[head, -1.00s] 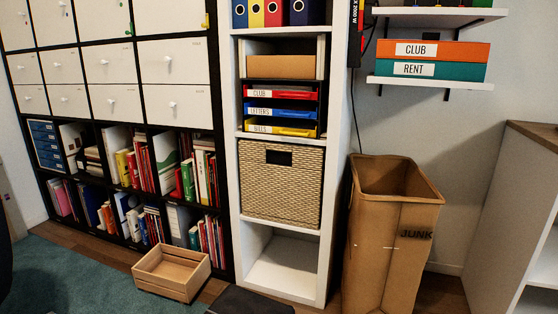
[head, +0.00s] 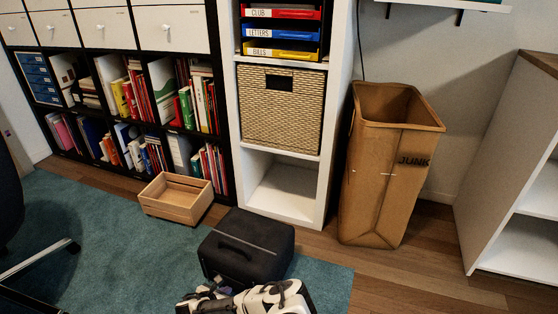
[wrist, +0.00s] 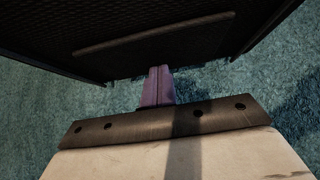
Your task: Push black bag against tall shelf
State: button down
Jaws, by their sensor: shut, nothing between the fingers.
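The black bag (head: 246,248) stands on the floor at the lower middle of the head view, with a handle on its near side. The tall white shelf (head: 328,150) is just behind it. In the wrist view the bag (wrist: 150,40) fills the top. My gripper (wrist: 158,72) is shut and empty, its purple fingertips at the bag's near lower side. Contact is unclear. My arm's white end covers the bag's lower front in the head view.
A wooden crate (head: 176,198) sits left of the bag. A brown junk bin (head: 385,180) stands right of the shelf. Chair legs (head: 40,260) are at far left. The teal carpet (head: 120,245) is clear between chair and bag.

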jog(key=shift+w+d, duration=0.3)
jog(key=shift+w, duration=0.2)
jog(key=shift+w+d, duration=0.25)
jog(key=shift+w, duration=0.2)
jog(key=shift+w+d+b, duration=0.3)
jog(key=shift+w+d, duration=0.2)
jog(key=shift+w, duration=0.55)
jog(key=shift+w+d+b, duration=0.3)
jog(key=shift+w+d, duration=0.25)
jog(key=shift+w, duration=0.5)
jog(key=shift+w+d+b, duration=0.3)
jog(key=shift+w+d, duration=0.2)
jog(key=shift+w, duration=0.55)
